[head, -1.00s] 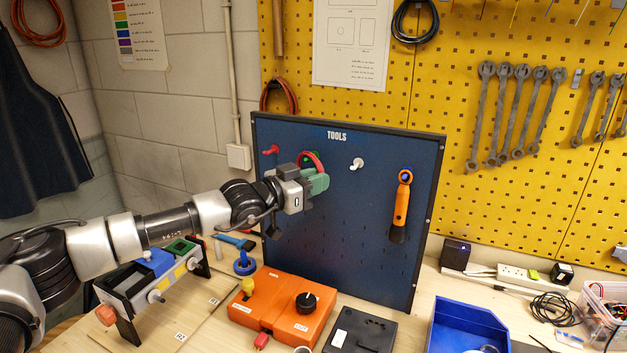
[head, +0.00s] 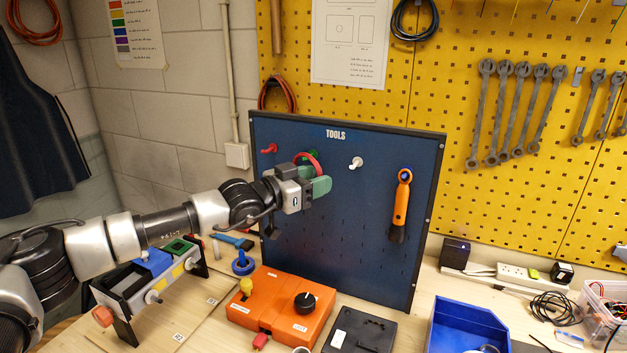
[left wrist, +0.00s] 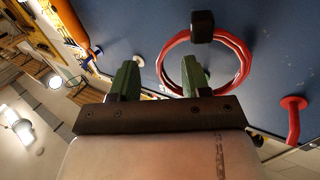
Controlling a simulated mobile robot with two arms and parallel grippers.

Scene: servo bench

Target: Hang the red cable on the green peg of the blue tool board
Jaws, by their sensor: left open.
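The red cable (head: 308,157) is a coiled ring near the top middle of the blue tool board (head: 350,250). A bit of the green peg (head: 314,153) shows at the ring's top, and the cable appears to hang on it; my gripper hides part of the contact. In the left wrist view the ring (left wrist: 243,62) has a black band and lies close to the board. My left gripper (head: 314,180) is open, with green fingers apart in front of the board. One finger overlaps the ring in the left wrist view (left wrist: 160,78). My right gripper is not in view.
A red peg (head: 269,149) is left of the cable and a white peg (head: 356,163) is right of it. An orange tool (head: 401,205) hangs further right. Below are an orange box (head: 280,305), a black box (head: 358,332) and a blue bin (head: 465,325).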

